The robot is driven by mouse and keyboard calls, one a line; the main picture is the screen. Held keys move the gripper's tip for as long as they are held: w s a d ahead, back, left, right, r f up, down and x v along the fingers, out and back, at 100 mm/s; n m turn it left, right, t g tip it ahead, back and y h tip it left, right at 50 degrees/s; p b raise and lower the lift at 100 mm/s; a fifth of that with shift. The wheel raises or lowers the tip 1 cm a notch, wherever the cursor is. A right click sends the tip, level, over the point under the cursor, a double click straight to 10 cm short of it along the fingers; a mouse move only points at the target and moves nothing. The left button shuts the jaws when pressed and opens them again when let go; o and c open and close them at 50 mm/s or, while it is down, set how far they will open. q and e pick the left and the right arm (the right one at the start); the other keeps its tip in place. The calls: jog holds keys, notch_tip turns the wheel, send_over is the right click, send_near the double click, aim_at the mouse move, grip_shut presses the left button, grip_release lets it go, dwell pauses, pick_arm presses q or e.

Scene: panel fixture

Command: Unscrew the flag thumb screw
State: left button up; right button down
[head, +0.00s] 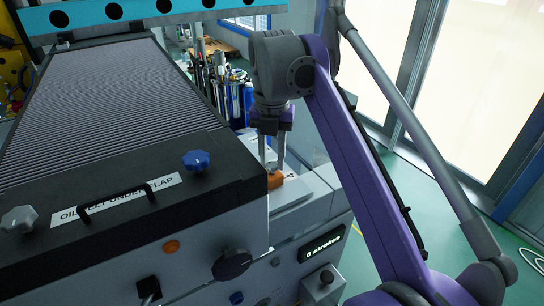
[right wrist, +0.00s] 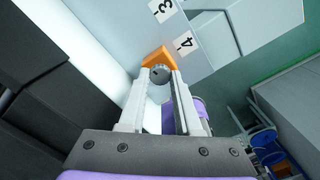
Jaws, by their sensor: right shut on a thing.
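The orange block also shows in the head view (head: 275,181), on the light ledge at the machine's right side. My left gripper is not in view.
Printed labels 3 and 4 (right wrist: 184,43) lie near the screw. The black machine cover (head: 95,228) with a blue knob (head: 196,160), a grey knob (head: 19,219) and a black handle (head: 104,199) stands left of my gripper. Bottles (head: 238,100) stand behind. Floor is open at right.

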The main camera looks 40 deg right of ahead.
aim_at(272, 165)
jog(key=shift+n, duration=0.4)
jog(key=c, duration=0.6)
grip_release()
notch_tip(272, 165, up, 11)
jog(key=shift+f, duration=0.1)
dwell(0.8)
